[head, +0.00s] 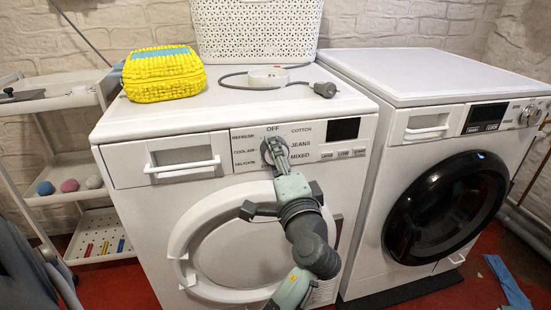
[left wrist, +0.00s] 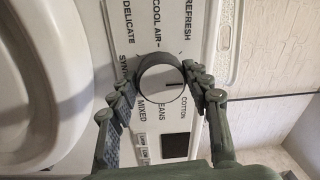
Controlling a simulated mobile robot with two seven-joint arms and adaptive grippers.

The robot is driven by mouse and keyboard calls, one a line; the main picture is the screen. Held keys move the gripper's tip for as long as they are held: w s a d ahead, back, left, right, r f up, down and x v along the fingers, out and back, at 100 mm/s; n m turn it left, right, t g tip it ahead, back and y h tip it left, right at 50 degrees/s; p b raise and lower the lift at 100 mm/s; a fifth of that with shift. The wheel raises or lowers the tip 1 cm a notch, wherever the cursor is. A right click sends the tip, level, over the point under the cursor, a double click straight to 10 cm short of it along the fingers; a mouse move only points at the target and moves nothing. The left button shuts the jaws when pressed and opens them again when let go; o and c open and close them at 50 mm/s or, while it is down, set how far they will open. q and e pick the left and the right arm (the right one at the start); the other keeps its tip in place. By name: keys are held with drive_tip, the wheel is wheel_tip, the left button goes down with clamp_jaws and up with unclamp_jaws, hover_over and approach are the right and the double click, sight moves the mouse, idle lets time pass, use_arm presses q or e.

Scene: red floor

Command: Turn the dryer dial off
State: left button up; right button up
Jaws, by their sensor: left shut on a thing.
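The dryer (head: 150,185) is the white machine on the left, with a round dial (left wrist: 158,76) on its front panel. In the head view my left gripper (head: 275,155) is at this dial and hides much of it. In the left wrist view my left gripper (left wrist: 163,100) has one finger on each side of the dial and is shut on it. The dial's dark mark points to the right in that view, toward a spot between REFRESH and COTTON. The finger there hides the OFF label, which shows above the dial in the head view. My right gripper is not in view.
A second white machine (head: 420,75) with a dark round door stands at the right. A yellow box (head: 163,75), a white basket (head: 255,30) and a grey plug with cord (head: 325,89) are on the dryer top. A white shelf cart (head: 60,103) stands at the left.

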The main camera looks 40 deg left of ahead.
use_arm(q)
drive_tip(key=shift+f, duration=0.15)
drive_tip(key=o, duration=1.2)
drive_tip(key=shift+c, duration=0.2)
